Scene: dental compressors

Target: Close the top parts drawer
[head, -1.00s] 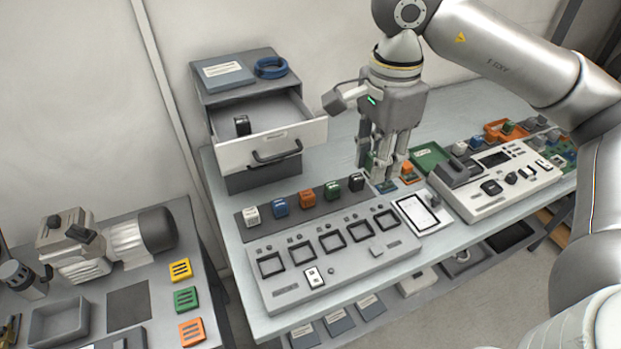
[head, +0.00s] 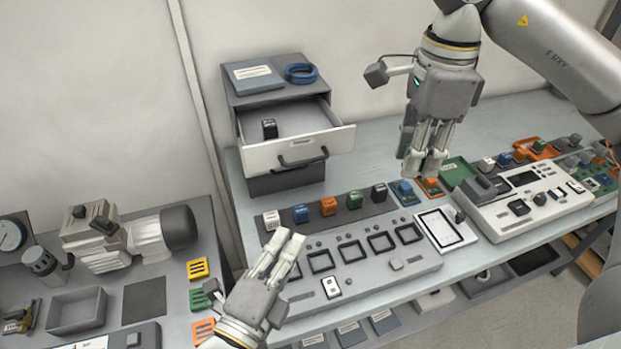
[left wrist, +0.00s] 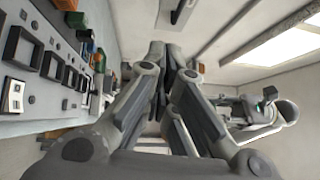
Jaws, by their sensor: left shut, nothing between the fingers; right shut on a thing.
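The top parts drawer (head: 268,156) stands open from the grey cabinet, its white front and dark handle (head: 300,161) facing forward. A small black block (head: 269,128) is inside it. My left gripper (head: 287,241) is shut and empty over the near left part of the bench panel, in front of and below the drawer, apart from it. Its closed fingers also show in the left wrist view (left wrist: 172,55). My right gripper (head: 424,170) is just above or behind the blue and orange blocks, right of the drawer. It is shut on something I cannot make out.
A grey folder (head: 253,75) and a blue coil (head: 301,73) lie on the cabinet. A row of coloured blocks (head: 328,206) stands between the drawer and the framed panel (head: 408,263). A compressor (head: 122,240) is on the left bench. Bare bench shows right of the cabinet.

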